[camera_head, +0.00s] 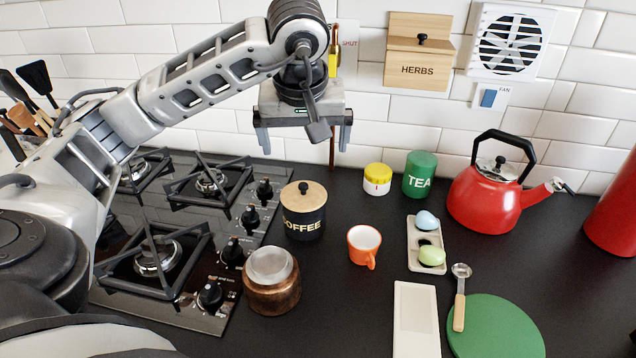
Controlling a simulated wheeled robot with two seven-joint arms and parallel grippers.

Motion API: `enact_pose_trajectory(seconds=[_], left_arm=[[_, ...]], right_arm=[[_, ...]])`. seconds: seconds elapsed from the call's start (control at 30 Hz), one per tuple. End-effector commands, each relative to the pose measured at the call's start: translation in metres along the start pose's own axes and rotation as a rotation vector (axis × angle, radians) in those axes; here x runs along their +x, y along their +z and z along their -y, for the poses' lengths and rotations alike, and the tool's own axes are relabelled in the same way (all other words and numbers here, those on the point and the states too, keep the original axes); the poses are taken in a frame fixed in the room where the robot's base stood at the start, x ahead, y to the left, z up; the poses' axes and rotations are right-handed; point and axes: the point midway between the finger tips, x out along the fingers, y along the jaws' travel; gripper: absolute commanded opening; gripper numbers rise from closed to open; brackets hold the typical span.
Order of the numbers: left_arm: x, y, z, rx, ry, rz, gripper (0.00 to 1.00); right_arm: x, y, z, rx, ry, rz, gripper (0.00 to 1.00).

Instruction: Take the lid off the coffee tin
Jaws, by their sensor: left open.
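The coffee tin (303,226) is a dark canister marked COFFEE, upright on the dark counter just right of the hob. Its wooden lid (304,196) with a dark knob (304,187) sits on top of it. My left gripper (304,146) is open and empty, pointing down, with its fingers spread wide. In the picture it is straight above the lid and apart from it. My right gripper is not in view.
A gas hob (205,310) lies left of the tin. A copper pot (272,282) stands in front, an orange mug (364,246) to the right. A yellow-lidded jar (377,179), a green tea tin (420,175) and a red kettle (485,200) stand farther right.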

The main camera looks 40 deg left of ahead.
Motion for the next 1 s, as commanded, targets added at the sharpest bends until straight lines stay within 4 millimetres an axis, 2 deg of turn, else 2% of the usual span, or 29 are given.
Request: enact_pose_trajectory(seconds=[0.13, 0.4, 0.5, 0.77, 1.0], left_arm=[[0.016, -0.005, 0.007, 0.001, -0.028, -0.017, 1.00], [0.074, -0.005, 0.008, 0.001, -0.025, -0.014, 1.00], [0.090, -0.006, 0.007, 0.001, -0.022, -0.015, 1.00], [0.109, -0.006, 0.007, 0.002, -0.020, -0.015, 1.00], [0.144, -0.008, 0.008, 0.001, -0.020, -0.014, 1.00]], right_arm=[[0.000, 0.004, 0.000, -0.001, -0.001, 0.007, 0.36], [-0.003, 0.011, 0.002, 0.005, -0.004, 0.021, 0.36], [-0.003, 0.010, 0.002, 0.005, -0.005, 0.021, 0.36], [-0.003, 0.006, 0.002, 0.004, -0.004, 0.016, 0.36], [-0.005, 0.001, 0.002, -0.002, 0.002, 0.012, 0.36]])
